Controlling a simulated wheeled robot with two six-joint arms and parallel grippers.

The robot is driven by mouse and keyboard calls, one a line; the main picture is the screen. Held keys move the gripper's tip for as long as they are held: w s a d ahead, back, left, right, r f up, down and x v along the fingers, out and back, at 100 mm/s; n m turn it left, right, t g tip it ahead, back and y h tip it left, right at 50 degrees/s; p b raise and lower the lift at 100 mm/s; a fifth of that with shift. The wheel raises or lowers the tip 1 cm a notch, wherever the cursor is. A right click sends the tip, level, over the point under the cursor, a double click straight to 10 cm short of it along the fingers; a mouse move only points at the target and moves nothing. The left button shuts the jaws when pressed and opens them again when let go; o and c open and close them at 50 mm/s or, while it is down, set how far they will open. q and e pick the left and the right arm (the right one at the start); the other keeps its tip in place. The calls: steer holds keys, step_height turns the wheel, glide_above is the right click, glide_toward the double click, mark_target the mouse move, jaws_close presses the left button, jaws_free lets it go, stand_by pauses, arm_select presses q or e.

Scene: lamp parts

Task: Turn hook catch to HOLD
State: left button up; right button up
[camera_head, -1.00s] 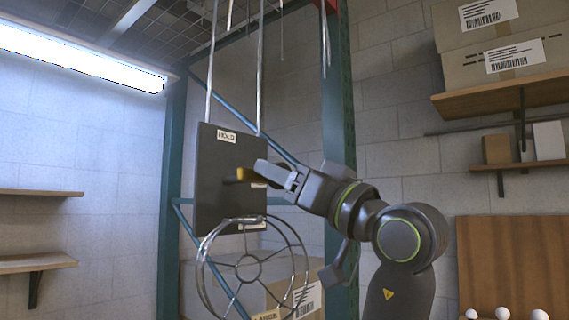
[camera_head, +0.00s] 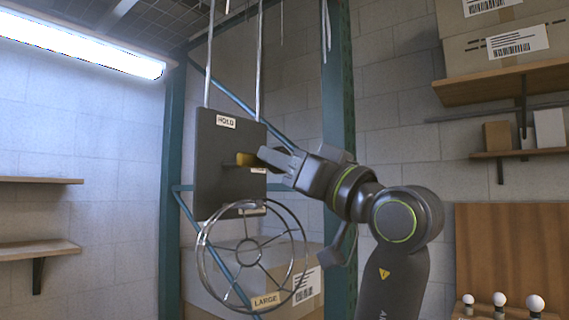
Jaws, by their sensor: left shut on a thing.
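A dark upright panel (camera_head: 212,185) hangs on two rods, with a HOLD label (camera_head: 226,121) near its top. A second label at the panel's right edge is partly covered by the fingers. A wire ring frame (camera_head: 249,245) hangs at the panel's lower edge. My right gripper is not in view.
A teal post (camera_head: 338,120) stands close behind my arm, and a teal brace (camera_head: 222,89) runs behind the panel. A cardboard box with a LARGE label (camera_head: 265,300) sits below. Shelves with boxes (camera_head: 505,46) are at right; several bulbs (camera_head: 499,299) stand lower right.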

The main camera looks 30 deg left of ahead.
arm_select(q)
steer(key=n+g+b, duration=0.1)
steer(key=n, duration=0.1)
steer(key=n+g+b, duration=0.1)
steer(key=n, duration=0.2)
steer(key=shift+f+g, duration=0.1)
steer(key=shift+g, duration=0.3)
steer(key=n+g+b, duration=0.1)
steer(key=n, duration=0.1)
steer(key=shift+w+n, duration=0.1)
steer(key=shift+n, duration=0.3)
steer(key=n+g, duration=0.2)
steer(key=n, duration=0.2)
steer(key=shift+h, duration=0.3)
steer(key=shift+r+n+g+h, duration=0.15)
steer(key=shift+n+g, duration=0.15)
steer(key=shift+n, duration=0.3)
steer(key=shift+r+n+g+h, duration=0.15)
steer(key=shift+n+g, duration=0.15)
steer(key=shift+n, duration=0.3)
steer(key=n+g+h+p, duration=0.1)
steer(key=n, duration=0.2)
steer(key=n+h+p, duration=0.1)
steer(key=n, duration=0.2)
steer(key=n+g+h+p, duration=0.1)
steer(key=n, duration=0.1)
steer(key=shift+w+n, duration=0.1)
steer(key=shift+n, duration=0.3)
steer(key=shift+f, duration=0.1)
steer(key=o, duration=1)
